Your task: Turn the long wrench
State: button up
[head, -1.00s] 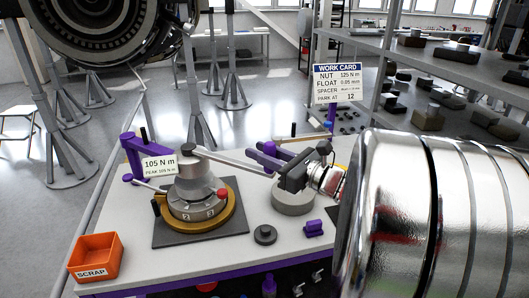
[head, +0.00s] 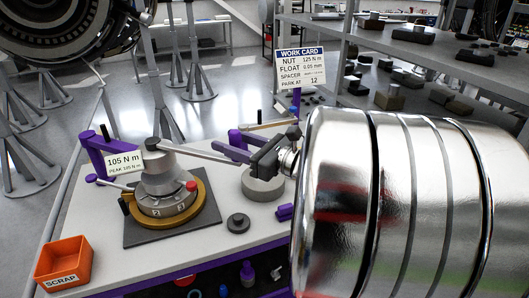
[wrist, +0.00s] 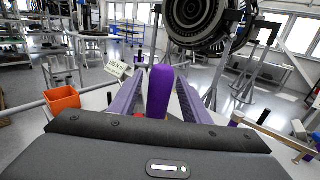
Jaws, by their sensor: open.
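The long wrench (head: 187,152) is a grey bar that runs right from the top of the round grey fixture (head: 160,186) to my gripper (head: 232,147). In the wrist view its purple grip (wrist: 160,91) stands between the two purple fingers of my gripper (wrist: 160,97). Gaps show on both sides of the grip, so the jaws are open around it. In the head view the fingers hide the wrench's end. The readout (head: 124,162) beside the fixture shows 105 N m and peak 105 N m.
The work card (head: 301,67) reads NUT 125 N m and PARK AT 12. An orange scrap bin (head: 63,263) stands at the bench's left corner. A grey round block (head: 262,187) and a dark ring (head: 238,223) lie right of the fixture. An engine (head: 70,30) hangs upper left.

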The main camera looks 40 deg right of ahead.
jog(key=v, duration=1.2)
jog(key=shift+s, duration=0.25)
